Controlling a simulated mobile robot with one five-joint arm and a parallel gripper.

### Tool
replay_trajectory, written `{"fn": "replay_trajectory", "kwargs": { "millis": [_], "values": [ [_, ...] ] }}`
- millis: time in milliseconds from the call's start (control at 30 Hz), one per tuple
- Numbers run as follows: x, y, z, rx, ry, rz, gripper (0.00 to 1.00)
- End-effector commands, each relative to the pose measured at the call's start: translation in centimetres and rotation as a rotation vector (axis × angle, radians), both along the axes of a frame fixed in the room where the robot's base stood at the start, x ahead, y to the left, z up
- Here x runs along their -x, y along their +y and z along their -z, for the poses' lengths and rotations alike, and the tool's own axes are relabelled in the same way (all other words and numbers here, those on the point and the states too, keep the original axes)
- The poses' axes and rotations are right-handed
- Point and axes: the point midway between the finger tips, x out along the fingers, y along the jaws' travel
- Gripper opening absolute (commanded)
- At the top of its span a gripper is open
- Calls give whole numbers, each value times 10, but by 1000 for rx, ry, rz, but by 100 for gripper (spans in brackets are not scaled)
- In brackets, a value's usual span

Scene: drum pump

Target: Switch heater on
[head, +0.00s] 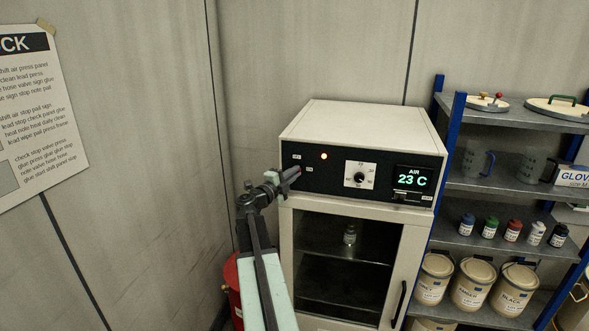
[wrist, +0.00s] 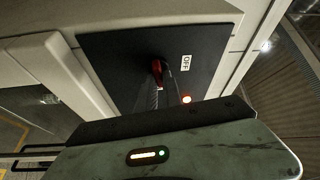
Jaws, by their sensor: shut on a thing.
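The heater is a pale cabinet (head: 350,118) with a black control panel (head: 330,190), a round dial (head: 360,175) and a display (head: 412,180) reading AIR 23 C. An amber lamp (head: 324,156) glows on the panel and also shows in the wrist view (wrist: 187,99). My gripper (head: 288,175) reaches the panel's left end and hides the switch in the head view. In the wrist view, my gripper (wrist: 164,80) is shut on a red switch (wrist: 157,68) on the black plate, near an OFF label (wrist: 186,63). The switch's exact position is hard to tell.
Below the panel is a glass door (head: 345,255) with a small jar (head: 349,235) on a shelf inside. A blue-framed rack (head: 480,185) with bottles and tins stands close on the right. A red drum (head: 233,285) is at lower left. A poster (head: 35,120) hangs left.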

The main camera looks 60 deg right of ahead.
Motion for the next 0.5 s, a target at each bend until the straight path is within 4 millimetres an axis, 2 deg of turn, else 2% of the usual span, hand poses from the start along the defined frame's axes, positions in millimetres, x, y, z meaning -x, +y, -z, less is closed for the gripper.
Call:
{"fn": "replay_trajectory", "kwargs": {
  "millis": [200,500],
  "values": [
    [0,1,-1,-38,-111,1,0],
    [0,1,2,-59,-180,0,0]
  ]
}}
